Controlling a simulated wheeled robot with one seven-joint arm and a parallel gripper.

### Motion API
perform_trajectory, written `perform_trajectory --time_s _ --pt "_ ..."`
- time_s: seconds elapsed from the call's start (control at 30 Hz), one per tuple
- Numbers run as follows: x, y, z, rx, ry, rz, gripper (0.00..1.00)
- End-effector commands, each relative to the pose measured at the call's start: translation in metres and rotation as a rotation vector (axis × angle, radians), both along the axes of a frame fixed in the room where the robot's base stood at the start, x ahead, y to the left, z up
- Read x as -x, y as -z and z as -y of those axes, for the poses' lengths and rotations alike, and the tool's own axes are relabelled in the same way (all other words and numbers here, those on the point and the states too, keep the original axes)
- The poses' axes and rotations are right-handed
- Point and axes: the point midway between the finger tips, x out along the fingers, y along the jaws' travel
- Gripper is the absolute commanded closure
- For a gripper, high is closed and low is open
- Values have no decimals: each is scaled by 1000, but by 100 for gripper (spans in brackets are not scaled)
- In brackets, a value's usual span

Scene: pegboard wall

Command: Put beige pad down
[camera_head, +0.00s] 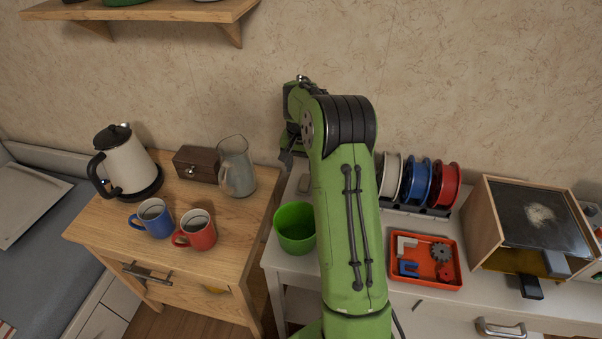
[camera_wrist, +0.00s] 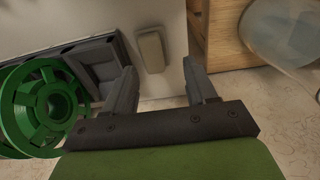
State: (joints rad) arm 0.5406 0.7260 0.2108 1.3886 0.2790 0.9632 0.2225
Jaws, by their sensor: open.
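The beige pad (camera_wrist: 150,52) is a small rounded block. In the wrist view it lies on the white table top (camera_wrist: 171,22), just past my fingertips and nearer the left finger. My gripper (camera_wrist: 160,67) is open, with its two grey fingers spread and nothing gripped between them. Whether a finger touches the pad cannot be told. In the head view my gripper (camera_head: 287,158) is partly hidden behind my green arm, near the back left of the white table. A small greyish piece, likely the pad (camera_head: 304,184), shows there on the table just below it.
A green spool (camera_wrist: 45,105) sits in a dark rack (camera_wrist: 100,62) left of my fingers. A wooden cabinet (camera_wrist: 228,42) and glass jug (camera_wrist: 285,32) are at right. In the head view, a green cup (camera_head: 295,228) and orange tray (camera_head: 427,284) stand near my arm.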

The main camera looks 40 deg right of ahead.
Motion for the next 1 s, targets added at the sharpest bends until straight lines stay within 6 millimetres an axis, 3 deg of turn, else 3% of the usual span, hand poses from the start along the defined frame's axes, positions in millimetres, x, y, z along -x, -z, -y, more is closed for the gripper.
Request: perform_trajectory --time_s 0.03,0.13,0.37,0.47,0.53,0.7,0.8,1.0 --pt "0 -19 0 2 0 3 44" --pt "1 -43 -1 2 -1 3 44" --pt "3 -70 -4 3 -7 2 44" --pt "10 -93 -22 25 -61 22 44" --pt "23 -120 -46 55 -135 49 44" --pt "77 -176 -109 124 -335 127 44" --pt "118 -196 -141 155 -445 180 44" --pt "206 -201 -190 189 -656 296 44"
